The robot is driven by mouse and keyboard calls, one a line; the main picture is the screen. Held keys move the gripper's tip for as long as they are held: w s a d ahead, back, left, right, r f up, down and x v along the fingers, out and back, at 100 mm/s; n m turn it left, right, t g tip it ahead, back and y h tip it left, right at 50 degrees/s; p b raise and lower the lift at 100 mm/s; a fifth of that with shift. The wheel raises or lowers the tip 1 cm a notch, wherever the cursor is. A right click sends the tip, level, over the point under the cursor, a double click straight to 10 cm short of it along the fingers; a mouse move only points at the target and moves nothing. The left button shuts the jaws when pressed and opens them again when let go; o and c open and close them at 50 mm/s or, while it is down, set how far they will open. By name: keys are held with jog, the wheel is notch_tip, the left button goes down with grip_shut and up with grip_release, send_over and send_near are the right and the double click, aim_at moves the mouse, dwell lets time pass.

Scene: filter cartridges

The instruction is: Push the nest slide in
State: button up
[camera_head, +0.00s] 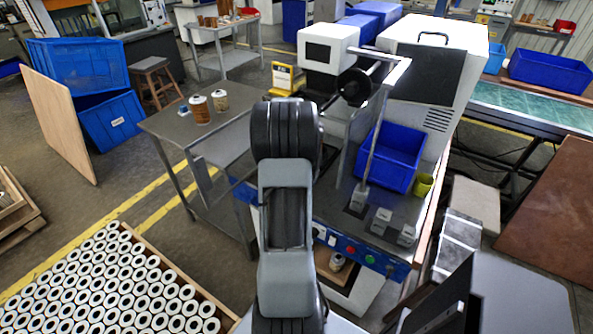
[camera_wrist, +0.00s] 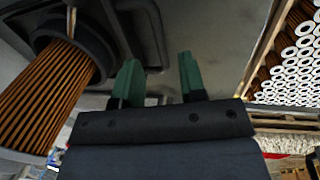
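In the head view, the machine's front has an opening below its blue button panel (camera_head: 362,252). My gripper is hidden in the head view.
A crate of white-ended cartridges (camera_head: 110,285) stands at the lower left; cartridges also show in the wrist view (camera_wrist: 290,75). A blue bin (camera_head: 390,158) sits on the machine's bench. Yellow-lined floor between table and crate is clear.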

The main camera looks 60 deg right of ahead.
jog(key=shift+d+f, duration=0.2)
jog(key=shift+f, duration=0.65)
jog(key=shift+d+f, duration=0.15)
jog(key=shift+f, duration=0.7)
grip_shut()
